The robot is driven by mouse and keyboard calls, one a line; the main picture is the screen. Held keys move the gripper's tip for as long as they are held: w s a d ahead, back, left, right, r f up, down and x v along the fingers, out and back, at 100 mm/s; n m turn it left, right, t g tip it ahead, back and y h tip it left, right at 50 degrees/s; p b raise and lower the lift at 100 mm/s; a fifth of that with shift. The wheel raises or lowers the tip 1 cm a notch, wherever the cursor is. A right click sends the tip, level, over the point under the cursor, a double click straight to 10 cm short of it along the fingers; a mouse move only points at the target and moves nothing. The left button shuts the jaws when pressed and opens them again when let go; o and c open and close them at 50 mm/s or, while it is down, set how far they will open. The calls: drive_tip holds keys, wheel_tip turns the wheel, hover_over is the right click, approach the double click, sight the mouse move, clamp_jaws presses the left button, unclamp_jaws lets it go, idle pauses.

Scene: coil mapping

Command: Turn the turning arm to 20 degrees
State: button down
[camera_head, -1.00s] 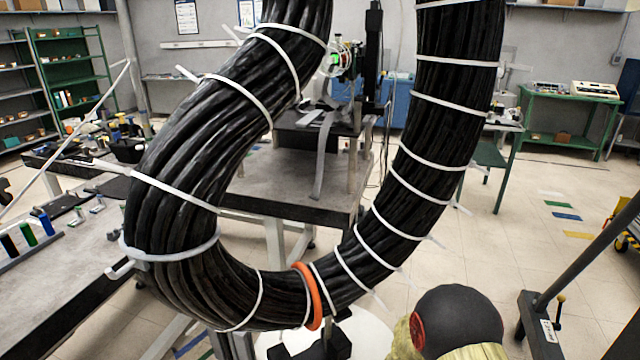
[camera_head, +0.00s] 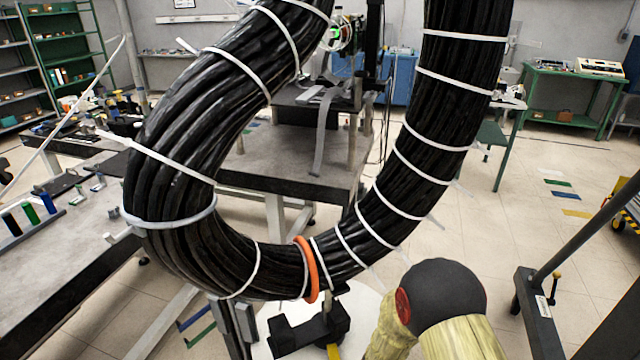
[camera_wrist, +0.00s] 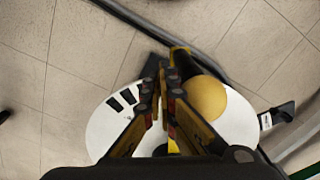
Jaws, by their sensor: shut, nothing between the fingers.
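In the wrist view, my gripper (camera_wrist: 164,78) is shut and empty, its two fingers together above a white disc (camera_wrist: 105,130). A yellow ball (camera_wrist: 207,98) with a dark rod (camera_wrist: 186,66) lies just right of the fingertips. A yellow edge shows by the rod's far end. In the head view, the white disc (camera_head: 370,305) lies under a black block (camera_head: 312,328) with a yellow piece (camera_head: 333,351) at its front. I cannot tell for sure which of these parts is the turning arm. No angle marking is readable, and my gripper is hidden in the head view.
A thick black cable coil (camera_head: 165,195) with white ties and an orange ring (camera_head: 307,270) hangs across the head view. A grey table (camera_head: 290,165) stands behind it, and a workbench (camera_head: 75,260) at left. A dark stand (camera_head: 537,312) is at right, with open floor behind it.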

drive_tip(key=shift+a, duration=0.15)
drive_tip(key=shift+s+a, duration=0.2)
drive_tip(key=shift+a, duration=0.45)
drive_tip(key=shift+d, duration=0.1)
wheel_tip(320, 180, up, 12)
drive_tip(key=d+p, duration=0.2)
drive_tip(key=p, duration=0.7)
drive_tip(key=shift+w+d+p, duration=0.15)
drive_tip(key=shift+w+p, duration=0.1)
drive_tip(key=shift+p, duration=0.05)
drive_tip(key=shift+s, duration=0.1)
